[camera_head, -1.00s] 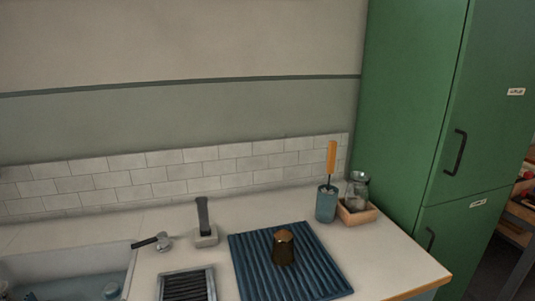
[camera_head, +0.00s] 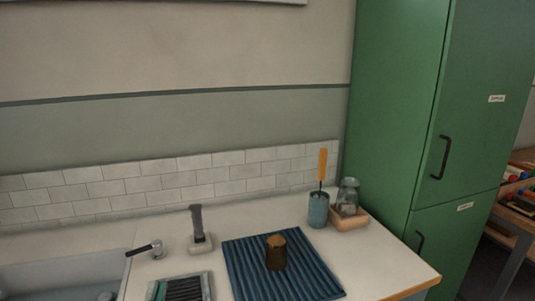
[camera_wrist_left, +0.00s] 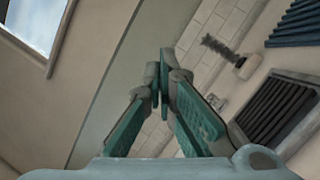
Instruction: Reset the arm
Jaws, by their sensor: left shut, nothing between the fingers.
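My left gripper (camera_wrist_left: 160,70) shows in the left wrist view, with its teal-padded fingers together at the tips and nothing between them. It is raised in the air, with the wall and counter behind it. In the head view a small teal sliver shows at the bottom edge beside the dark-slatted rack (camera_head: 184,289); I cannot tell whether it is my gripper's tip. My right gripper is in neither view.
A sink (camera_head: 70,275) is left, a green cabinet (camera_head: 395,120) right.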

